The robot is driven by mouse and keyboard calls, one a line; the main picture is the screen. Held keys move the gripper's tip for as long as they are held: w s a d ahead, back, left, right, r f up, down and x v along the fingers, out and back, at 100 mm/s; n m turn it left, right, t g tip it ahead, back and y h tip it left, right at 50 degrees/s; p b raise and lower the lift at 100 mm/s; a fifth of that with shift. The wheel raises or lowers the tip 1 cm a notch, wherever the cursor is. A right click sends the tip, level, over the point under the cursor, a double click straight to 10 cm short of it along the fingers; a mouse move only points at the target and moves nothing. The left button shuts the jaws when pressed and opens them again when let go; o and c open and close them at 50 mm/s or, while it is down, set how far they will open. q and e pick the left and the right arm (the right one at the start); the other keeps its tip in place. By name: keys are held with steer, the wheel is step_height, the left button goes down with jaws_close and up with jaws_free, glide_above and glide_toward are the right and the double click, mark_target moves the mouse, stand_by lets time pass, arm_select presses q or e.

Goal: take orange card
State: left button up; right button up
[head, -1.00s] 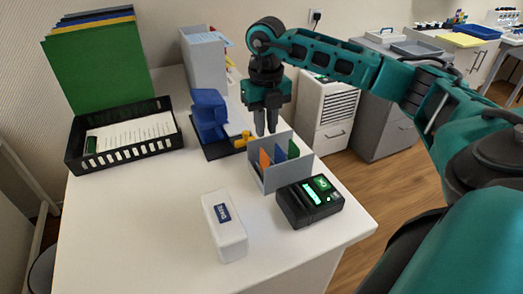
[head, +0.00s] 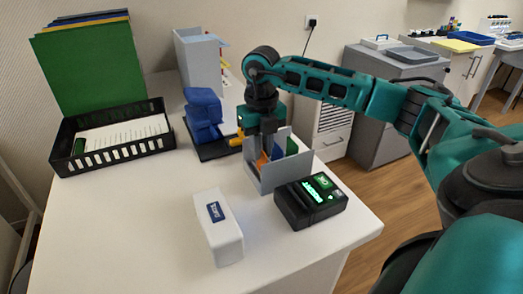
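The orange card (head: 262,161) stands in a small grey divided holder (head: 266,182) near the right side of the white table. A blue card (head: 277,152) and a green card (head: 292,146) stand in the same holder, to its right. My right gripper (head: 264,153) points straight down, with its fingers inside the holder at the orange card's upper part. The fingers partly cover the card, and I cannot tell whether they are closed on it. My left gripper is not in view.
A black card reader (head: 311,204) with a lit green display stands just right of the holder. A white box (head: 218,228) lies in front. A blue device (head: 203,115) on a black base and a black tray (head: 112,140) of papers are to the left.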

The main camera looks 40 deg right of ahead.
jaws_close()
step_height(320, 180, up, 5)
steer(key=p, duration=0.4)
steer(key=shift+r+p, duration=0.2)
steer(key=shift+p, duration=0.1)
steer(key=shift+f, duration=0.2)
steer(key=shift+r, duration=0.5)
step_height(320, 180, up, 4)
steer(key=p, duration=0.4)
steer(key=shift+r, duration=0.1)
